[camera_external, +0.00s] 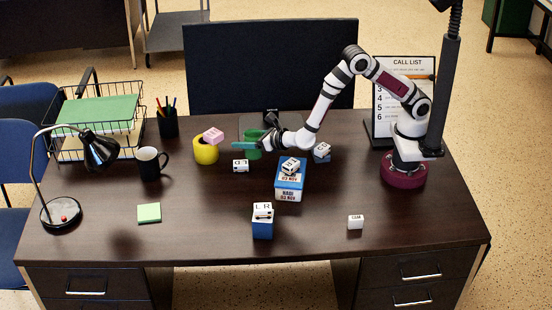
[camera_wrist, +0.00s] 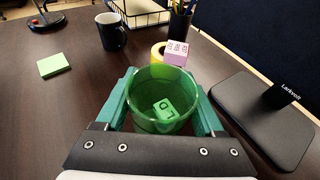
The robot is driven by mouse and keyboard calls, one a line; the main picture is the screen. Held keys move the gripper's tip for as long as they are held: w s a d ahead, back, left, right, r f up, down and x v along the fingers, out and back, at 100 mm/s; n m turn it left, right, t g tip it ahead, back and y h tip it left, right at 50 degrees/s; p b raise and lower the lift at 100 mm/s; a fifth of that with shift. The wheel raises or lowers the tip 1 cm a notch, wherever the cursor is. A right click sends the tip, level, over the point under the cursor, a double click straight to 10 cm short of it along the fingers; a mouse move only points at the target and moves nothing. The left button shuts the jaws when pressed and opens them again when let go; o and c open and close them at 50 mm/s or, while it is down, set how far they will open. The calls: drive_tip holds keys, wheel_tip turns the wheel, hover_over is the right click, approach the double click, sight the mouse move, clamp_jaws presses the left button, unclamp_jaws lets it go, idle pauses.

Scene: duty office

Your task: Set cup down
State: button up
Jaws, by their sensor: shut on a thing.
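A green see-through cup (camera_external: 252,152) stands upright in my gripper (camera_external: 256,146), near the monitor stand. In the wrist view the cup (camera_wrist: 158,84) sits between the two green fingers of my gripper (camera_wrist: 162,98), which are shut on its sides. A lettered cube (camera_wrist: 165,110) shows inside the cup, tinted green. I cannot tell whether the cup's base touches the desk.
A yellow round container (camera_external: 205,152) with a pink cube (camera_external: 213,135) on it stands just left of the cup. A white cube (camera_external: 240,166) lies in front. A black mug (camera_external: 149,164) stands farther left. The monitor stand (camera_wrist: 262,118) is close on the right in the wrist view.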

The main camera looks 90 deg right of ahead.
drive_tip(key=s+d+m+g+h, duration=0.65)
drive_tip(key=d+m+g, duration=0.35)
drive_tip(key=d, duration=0.3)
drive_tip(key=shift+m+g, duration=0.6)
drive_tip(key=shift+g, duration=0.2)
drive_tip(key=f, duration=0.3)
drive_tip(key=s+f, duration=0.1)
drive_tip(key=f, duration=0.6)
drive_tip(key=shift+s+f, duration=0.2)
drive_tip(key=shift+s, duration=0.1)
drive_tip(key=shift+f, duration=0.2)
drive_tip(key=o, duration=1.3)
drive_tip(key=shift+o, duration=0.2)
drive_tip(key=shift+r, duration=0.1)
